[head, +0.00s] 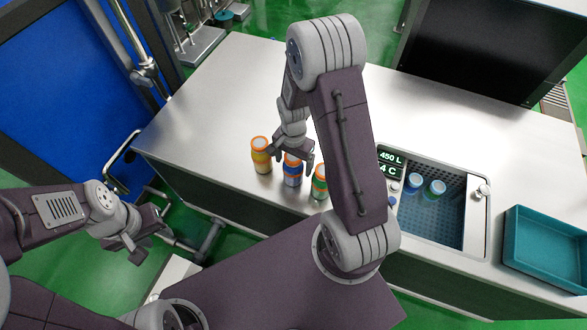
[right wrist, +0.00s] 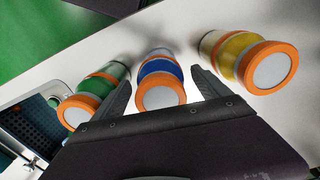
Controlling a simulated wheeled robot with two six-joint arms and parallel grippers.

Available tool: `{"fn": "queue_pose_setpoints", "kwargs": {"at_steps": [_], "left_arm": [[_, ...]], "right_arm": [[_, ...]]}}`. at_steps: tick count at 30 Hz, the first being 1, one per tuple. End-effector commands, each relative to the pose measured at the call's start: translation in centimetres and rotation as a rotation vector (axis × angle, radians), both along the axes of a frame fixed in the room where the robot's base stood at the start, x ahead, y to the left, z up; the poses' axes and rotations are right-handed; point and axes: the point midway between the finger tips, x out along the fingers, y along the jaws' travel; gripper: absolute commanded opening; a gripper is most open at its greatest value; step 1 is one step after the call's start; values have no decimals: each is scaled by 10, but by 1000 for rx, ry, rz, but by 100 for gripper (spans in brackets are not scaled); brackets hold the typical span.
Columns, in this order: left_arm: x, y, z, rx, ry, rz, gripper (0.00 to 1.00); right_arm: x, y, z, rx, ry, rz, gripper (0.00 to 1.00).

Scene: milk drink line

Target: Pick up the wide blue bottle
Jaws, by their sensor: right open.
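The wide blue bottle (head: 292,178) has an orange lid and stands on the metal counter, in the middle of a row of three bottles. In the right wrist view the blue bottle (right wrist: 161,72) shows between the two fingers, its lid facing the camera. My right gripper (head: 294,160) is open, with a finger on either side of the bottle. Whether a finger touches it I cannot tell. In the head view the gripper partly covers the bottle. My left gripper (head: 152,246) looks open and empty, off the counter at the left.
A yellow bottle (head: 261,158) stands to the left and a green bottle (head: 319,184) to the right, both close by. A sunken basin (head: 430,220) on the right holds two bottles. A teal tray (head: 545,245) lies at the far right. The counter's back left is clear.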

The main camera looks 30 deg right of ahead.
Motion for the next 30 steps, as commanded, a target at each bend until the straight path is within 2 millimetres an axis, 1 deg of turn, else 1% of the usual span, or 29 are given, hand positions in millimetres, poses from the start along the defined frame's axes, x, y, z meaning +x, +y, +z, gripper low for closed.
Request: {"fn": "queue_pose_setpoints", "kwargs": {"at_steps": [1,3,6,13,14,15,17,18,20,21,22,23,28,30], "left_arm": [[0,0,-3,0,0,0,36],[0,0,-5,0,0,0,36],[0,0,-6,0,0,0,36],[0,0,-5,0,0,0,36],[0,0,-5,0,0,0,36],[0,0,-5,0,0,0,36],[0,0,-5,0,0,0,36],[0,0,-5,0,0,0,36],[0,0,-5,0,0,0,36],[0,0,-5,0,0,0,36],[0,0,-5,0,0,0,36],[0,0,-5,0,0,0,36],[0,0,-5,0,0,0,36],[0,0,-4,0,0,0,36]], "right_arm": [[-2,1,-13,1,6,0,86],[-2,1,-25,0,5,0,86],[-2,1,-36,0,4,0,86],[-1,1,-37,0,0,0,86],[-1,1,-37,0,0,0,80],[-1,1,-37,0,0,0,69],[-1,1,-37,0,0,0,53],[-1,1,-37,-1,1,0,42],[-1,1,-37,-1,1,0,25],[-1,1,-37,0,1,0,14],[-1,1,-37,0,1,0,5],[-1,1,-37,-1,1,0,0],[-1,1,-37,0,0,0,0],[0,1,-33,0,-1,0,0]]}}
